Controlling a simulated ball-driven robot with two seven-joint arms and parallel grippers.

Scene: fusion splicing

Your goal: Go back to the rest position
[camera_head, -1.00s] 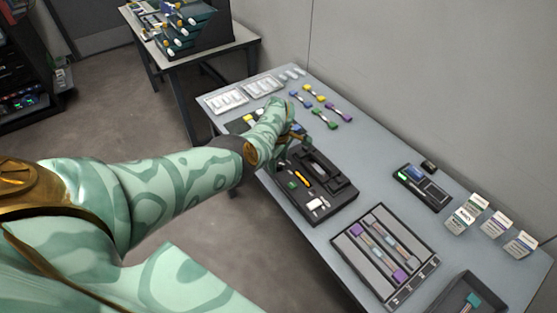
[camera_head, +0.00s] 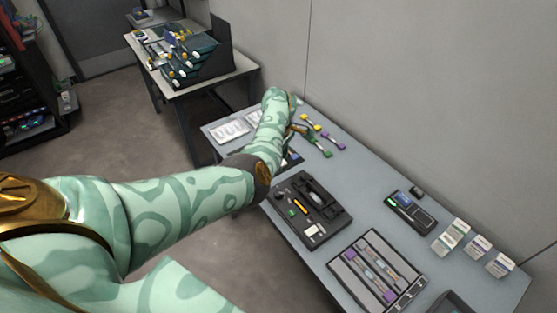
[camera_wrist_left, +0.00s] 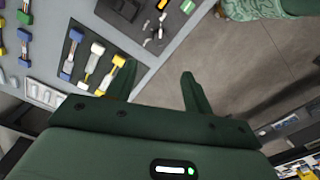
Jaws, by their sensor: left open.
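My left gripper (camera_wrist_left: 158,88) is open in the left wrist view, with its two green fingers apart and only the grey floor between them. In the head view my left arm reaches in from the left over the far part of the grey table (camera_head: 372,163). The hand there is mostly hidden behind the forearm, above the coloured connectors. My right gripper is not in view.
A black tool case (camera_head: 322,228) lies on the table, with a tray of purple-ended parts (camera_head: 347,260) nearer. A side table (camera_head: 225,70) carries a dark rack (camera_head: 190,62).

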